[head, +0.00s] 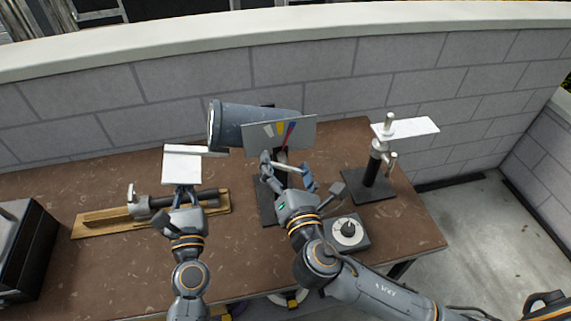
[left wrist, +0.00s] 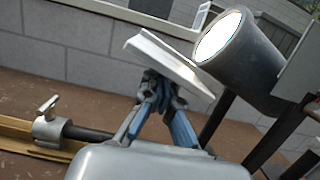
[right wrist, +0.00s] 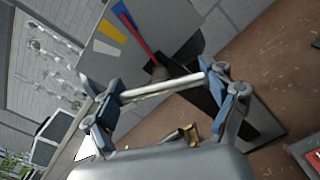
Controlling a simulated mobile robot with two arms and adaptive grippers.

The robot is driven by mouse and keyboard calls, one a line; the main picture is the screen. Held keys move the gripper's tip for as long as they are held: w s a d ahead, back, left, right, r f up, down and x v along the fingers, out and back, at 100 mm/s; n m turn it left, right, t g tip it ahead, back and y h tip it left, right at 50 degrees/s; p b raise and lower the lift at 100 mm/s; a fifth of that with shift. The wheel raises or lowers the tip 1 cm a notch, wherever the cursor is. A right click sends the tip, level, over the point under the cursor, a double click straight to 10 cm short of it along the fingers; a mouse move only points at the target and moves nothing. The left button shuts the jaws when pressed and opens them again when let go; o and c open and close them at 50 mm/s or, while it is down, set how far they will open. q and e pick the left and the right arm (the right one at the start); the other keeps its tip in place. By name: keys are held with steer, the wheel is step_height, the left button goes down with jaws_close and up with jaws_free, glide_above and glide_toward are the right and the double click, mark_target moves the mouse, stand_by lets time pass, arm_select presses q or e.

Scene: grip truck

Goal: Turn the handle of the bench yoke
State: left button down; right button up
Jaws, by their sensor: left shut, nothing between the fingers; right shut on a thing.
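The bench yoke stands mid-table on a dark base (head: 267,202). It carries a grey cylinder (head: 255,122) and a pale panel (head: 265,136) with coloured sectors and a red pointer. Its silver handle, a straight bar, shows in the right wrist view (right wrist: 160,89). My right gripper (head: 288,172) is closed on the bar, one finger at each end; its fingers also show in the right wrist view (right wrist: 162,90). My left gripper (head: 181,188) is shut and empty, over the left device. A white plate (left wrist: 168,62) is just beyond its fingertips; contact is unclear.
A wooden board (head: 105,228) with a dark pipe and silver fitting lies at left. A dark post with a silver handle and white plate (head: 405,128) stands at right. A square block with a round dial (head: 347,233) sits near my right forearm. A block wall is behind.

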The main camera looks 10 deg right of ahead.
steer(key=m, duration=0.5)
steer(key=shift+d+f+m, duration=0.1)
steer(key=shift+m, duration=0.2)
steer(key=shift+f+m, duration=0.1)
steer(key=shift+m, duration=2.2)
steer(key=o, duration=1)
steer(key=shift+s, duration=0.15)
steer(key=s, duration=1.1)
steer(key=shift+s, duration=0.4)
